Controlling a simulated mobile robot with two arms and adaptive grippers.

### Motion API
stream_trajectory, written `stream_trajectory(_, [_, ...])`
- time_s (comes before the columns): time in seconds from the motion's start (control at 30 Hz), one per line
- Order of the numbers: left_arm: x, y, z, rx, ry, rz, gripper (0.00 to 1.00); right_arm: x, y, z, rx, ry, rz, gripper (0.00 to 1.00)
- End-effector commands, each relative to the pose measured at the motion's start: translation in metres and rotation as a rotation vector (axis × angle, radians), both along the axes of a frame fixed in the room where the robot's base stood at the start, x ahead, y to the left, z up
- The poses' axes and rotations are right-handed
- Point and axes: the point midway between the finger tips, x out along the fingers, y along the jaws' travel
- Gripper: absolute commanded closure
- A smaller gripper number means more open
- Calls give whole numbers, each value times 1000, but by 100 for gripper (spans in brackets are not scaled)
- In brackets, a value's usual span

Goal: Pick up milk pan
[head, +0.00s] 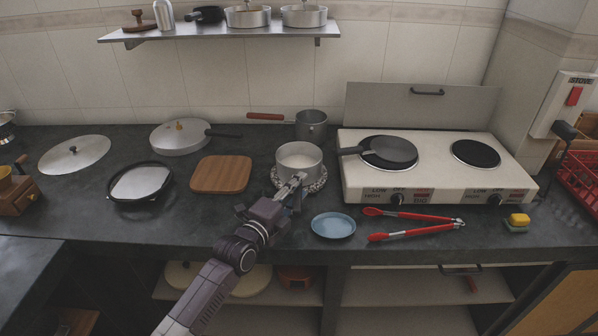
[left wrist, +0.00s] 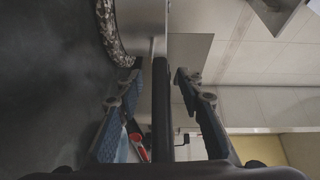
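The milk pan (head: 299,160), a silver pot with a whitish inside, stands upright on a speckled round trivet (head: 322,184). Its handle points toward me. My left gripper (head: 291,189) is at this handle, in front of the pan. In the left wrist view the dark handle (left wrist: 162,110) runs between the two fingers of my left gripper (left wrist: 160,75), with a gap on each side. The fingers are open and do not appear to touch it. The pan's wall (left wrist: 140,22) and the trivet (left wrist: 109,35) show at the top. My right gripper is out of view.
A light blue plate (head: 333,225) and red tongs (head: 415,223) lie right of the gripper. A wooden board (head: 221,174) lies left of the pan. Behind it is another pot (head: 311,126); a stove (head: 436,185) holding a frying pan (head: 389,152) is at right.

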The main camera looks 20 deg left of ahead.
Motion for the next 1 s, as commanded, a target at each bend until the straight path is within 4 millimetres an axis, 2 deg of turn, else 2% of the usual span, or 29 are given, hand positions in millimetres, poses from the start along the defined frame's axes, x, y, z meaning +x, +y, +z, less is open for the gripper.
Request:
stream_trajectory(0.17, [0,0,0,0,-1,0,66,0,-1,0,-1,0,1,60])
stream_trajectory(0.47, [0,0,0,0,-1,0,99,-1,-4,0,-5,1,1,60])
stream_trajectory(1.0, [0,1,4,1,-9,1,100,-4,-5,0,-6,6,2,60])
